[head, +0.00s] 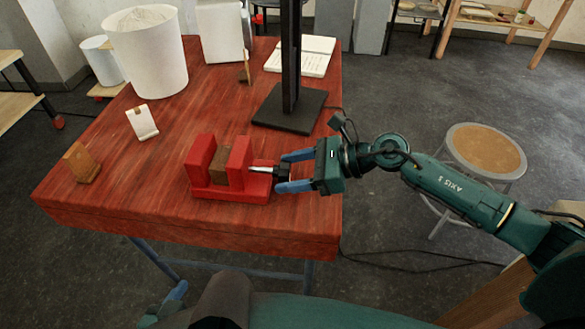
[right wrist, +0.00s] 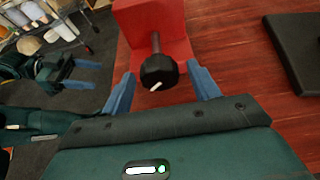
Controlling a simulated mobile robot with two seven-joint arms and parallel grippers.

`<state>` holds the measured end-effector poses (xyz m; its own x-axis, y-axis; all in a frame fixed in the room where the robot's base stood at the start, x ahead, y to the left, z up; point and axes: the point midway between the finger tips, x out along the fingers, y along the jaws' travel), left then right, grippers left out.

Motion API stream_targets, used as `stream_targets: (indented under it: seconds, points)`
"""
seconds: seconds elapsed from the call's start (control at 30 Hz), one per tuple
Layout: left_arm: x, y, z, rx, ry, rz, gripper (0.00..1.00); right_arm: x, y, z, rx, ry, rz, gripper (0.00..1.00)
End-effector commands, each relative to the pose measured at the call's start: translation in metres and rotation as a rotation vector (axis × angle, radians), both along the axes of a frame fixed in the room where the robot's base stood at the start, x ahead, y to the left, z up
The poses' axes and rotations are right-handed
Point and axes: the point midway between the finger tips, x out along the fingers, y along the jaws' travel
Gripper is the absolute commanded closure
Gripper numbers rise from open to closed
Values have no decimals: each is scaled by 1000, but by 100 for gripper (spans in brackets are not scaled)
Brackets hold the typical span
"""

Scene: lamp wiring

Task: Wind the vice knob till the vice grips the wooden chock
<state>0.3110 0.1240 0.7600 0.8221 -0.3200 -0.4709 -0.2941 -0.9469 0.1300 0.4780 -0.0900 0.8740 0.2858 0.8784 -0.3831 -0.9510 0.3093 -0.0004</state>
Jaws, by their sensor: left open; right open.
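The red vice (head: 230,194) stands near the table's front edge. The brown wooden chock (head: 219,172) sits between its two upright jaws; whether a gap is left beside it I cannot tell. A metal screw runs right from the vice to the black vice knob (right wrist: 159,72), which has a white mark. My right gripper (head: 281,172) is open, its blue fingers on either side of the knob, with space on both sides in the right wrist view (right wrist: 163,84). My left gripper (head: 176,292) is low in front of the table, partly hidden; it shows open in the right wrist view (right wrist: 88,74).
A black stand (head: 288,110) rises behind the vice, close to my right gripper. A white phone-like holder (head: 141,122), a small wooden block (head: 81,162) and a large white bucket (head: 150,60) stand on the red table (head: 120,200). A stool (head: 485,150) stands right.

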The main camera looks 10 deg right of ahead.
Motion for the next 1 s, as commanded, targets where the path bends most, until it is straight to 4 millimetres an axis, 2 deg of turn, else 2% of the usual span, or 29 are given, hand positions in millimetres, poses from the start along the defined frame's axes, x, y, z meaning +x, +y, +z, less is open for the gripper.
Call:
stream_targets:
  seconds: [0.17,0.7,1.0]
  points:
    - [0,0,0,0,0,-1,39,0,0,0,0,0,0,40]
    - [0,0,-1,1,1,-1,39,0,-1,0,0,1,0,83]
    - [0,1,-2,-1,1,0,39,0,0,0,13,40,0,83]
